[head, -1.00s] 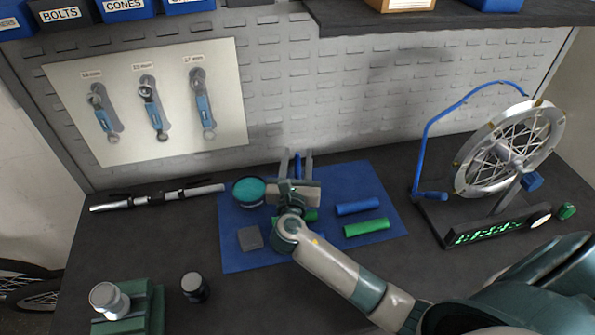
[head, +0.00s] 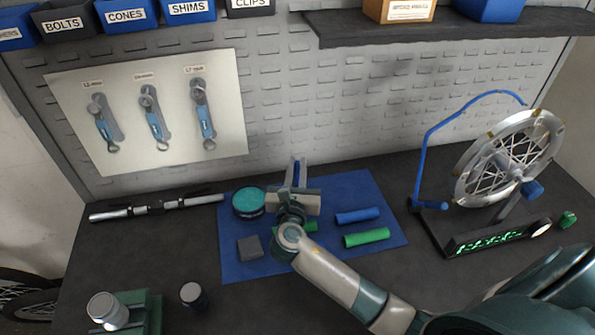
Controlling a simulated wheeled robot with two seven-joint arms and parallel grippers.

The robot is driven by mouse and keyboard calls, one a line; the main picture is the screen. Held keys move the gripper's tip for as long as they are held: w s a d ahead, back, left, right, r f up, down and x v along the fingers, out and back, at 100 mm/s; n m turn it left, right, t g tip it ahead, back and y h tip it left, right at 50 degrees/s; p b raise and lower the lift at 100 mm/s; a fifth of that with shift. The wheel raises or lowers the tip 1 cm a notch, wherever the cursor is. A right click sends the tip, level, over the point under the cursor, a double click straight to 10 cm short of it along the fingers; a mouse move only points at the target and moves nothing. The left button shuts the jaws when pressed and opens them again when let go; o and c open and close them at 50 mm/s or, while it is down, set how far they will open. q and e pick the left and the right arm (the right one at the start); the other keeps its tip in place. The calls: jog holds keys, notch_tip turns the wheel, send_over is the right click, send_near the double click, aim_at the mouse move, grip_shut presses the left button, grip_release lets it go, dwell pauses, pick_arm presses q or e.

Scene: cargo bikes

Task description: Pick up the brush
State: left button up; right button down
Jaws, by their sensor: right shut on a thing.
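My right gripper (head: 299,163) reaches over the blue mat (head: 392,220), its fingers pointing to the back. It is shut on a slim blue piece (head: 297,174), which I take to be the brush. Only a small part of it shows between the fingers; the gripper body hides the rest. I cannot tell whether it is touching the mat. My left gripper is not in view.
On the mat are a teal-topped round tin (head: 249,201), a grey block (head: 250,247), a blue roll (head: 358,215) and a green roll (head: 366,238). A pump (head: 156,207) lies left. A wheel stand (head: 510,160) is right. A shelf (head: 445,27) overhangs the back.

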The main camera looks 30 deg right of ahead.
notch_tip(320, 180, up, 9)
jog(key=shift+r+b, duration=0.2)
jog(key=shift+b, duration=0.3)
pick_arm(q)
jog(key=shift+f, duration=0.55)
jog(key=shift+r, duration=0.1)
